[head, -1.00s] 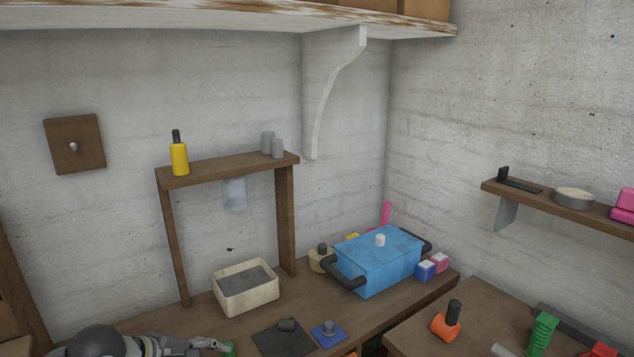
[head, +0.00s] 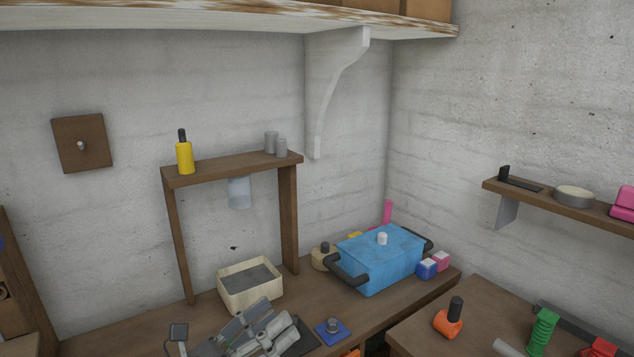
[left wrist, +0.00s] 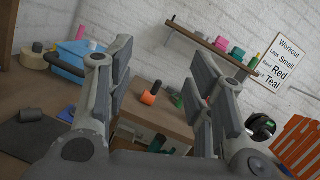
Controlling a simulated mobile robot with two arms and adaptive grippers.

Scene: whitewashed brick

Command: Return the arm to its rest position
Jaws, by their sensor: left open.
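In the head view my left gripper (head: 222,325) shows at the bottom, in front of the pale wooden box (head: 250,302), with grey fingers spread apart. In the left wrist view the two fingers of the left gripper (left wrist: 170,90) stand wide apart with nothing between them. The gripper covers part of the dark square mat in the head view. Most of the left arm is below the picture. My right gripper is in neither view.
A blue lidded box (head: 378,262) and a blue pad (head: 331,334) are on the bench right of the gripper. A small wooden shelf frame (head: 232,170) stands behind. An orange-based item (head: 447,320) sits on the right-hand table. Open air lies above the bench front.

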